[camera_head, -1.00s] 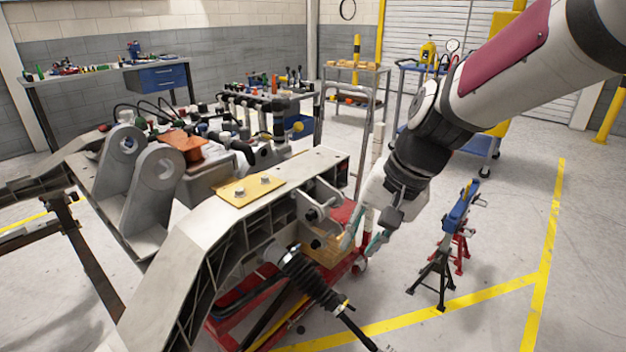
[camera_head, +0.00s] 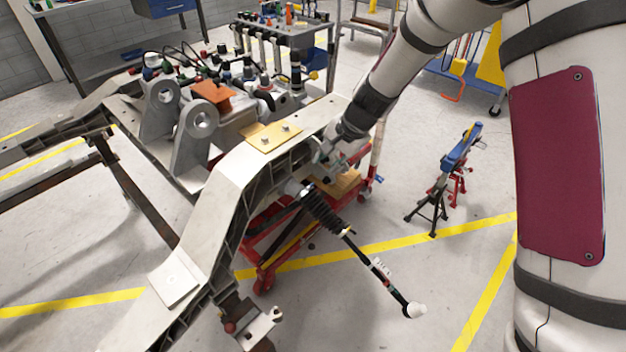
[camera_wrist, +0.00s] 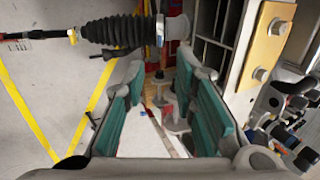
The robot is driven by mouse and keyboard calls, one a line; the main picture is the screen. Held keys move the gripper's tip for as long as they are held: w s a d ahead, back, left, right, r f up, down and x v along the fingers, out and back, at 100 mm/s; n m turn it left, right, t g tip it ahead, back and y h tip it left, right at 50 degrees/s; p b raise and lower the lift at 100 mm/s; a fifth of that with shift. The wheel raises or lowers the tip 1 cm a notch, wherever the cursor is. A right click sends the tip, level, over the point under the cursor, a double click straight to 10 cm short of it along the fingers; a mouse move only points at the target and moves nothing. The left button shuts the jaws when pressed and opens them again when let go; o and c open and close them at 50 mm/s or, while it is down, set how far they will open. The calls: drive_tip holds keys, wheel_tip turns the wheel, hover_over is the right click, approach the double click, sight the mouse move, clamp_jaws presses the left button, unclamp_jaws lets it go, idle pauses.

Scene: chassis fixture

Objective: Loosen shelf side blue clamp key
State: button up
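My gripper (camera_head: 338,160) is beside the outer bracket of the grey chassis beam (camera_head: 228,182), in front of the shelves' side of the frame. In the wrist view my gripper (camera_wrist: 158,100) is open, with its two teal pads apart. Grey metal bracket parts (camera_wrist: 172,115) show between and beyond the pads; I cannot tell whether they touch. A blue bar-like piece (camera_head: 460,146) rests on black and red stands to the right, well away from my gripper. I cannot make out a blue clamp key for certain.
A black ribbed boot (camera_head: 322,208) with a rod sticks out below my gripper; the boot (camera_wrist: 112,31) is also close in the wrist view. A yellow plate (camera_head: 267,138) lies on the beam. A red cart (camera_head: 268,262) stands beneath. Floor at the right front is clear.

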sight(311, 185)
drive_tip(key=x, duration=1.2)
drive_tip(key=shift+w+f, duration=0.2)
drive_tip(key=shift+f, duration=0.1)
